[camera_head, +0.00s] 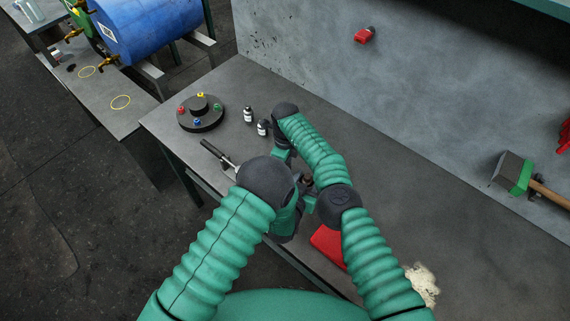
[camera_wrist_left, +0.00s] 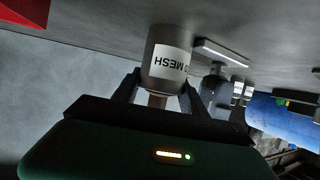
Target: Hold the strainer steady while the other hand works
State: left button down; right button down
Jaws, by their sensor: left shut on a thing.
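The strainer is likely the grey cylinder (camera_wrist_left: 166,48) with a white label reading "MESH", upside down in the left wrist view. The two dark fingers of my left gripper (camera_wrist_left: 158,92) are on either side of its narrower brownish part. In the head view my left gripper (camera_head: 308,186) is small and partly covered by my arms, and the strainer is mostly hidden there. My right gripper (camera_head: 281,156) is beyond it, near the small bottles, largely hidden under its forearm; its fingers do not show clearly.
A black-handled tool (camera_head: 214,151) lies left of my arms. A round dark stand (camera_head: 200,121) with coloured knobs and two small bottles (camera_head: 248,115) stand behind. A red object (camera_head: 329,244) and a pale pile (camera_head: 424,283) are at right.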

jog(key=shift+w+d+n, duration=0.1)
jog(key=shift+w+n, duration=0.05)
jog(key=shift+n, duration=0.35)
jog(key=c, duration=0.9)
grip_release()
notch_tip(320, 180, up, 12)
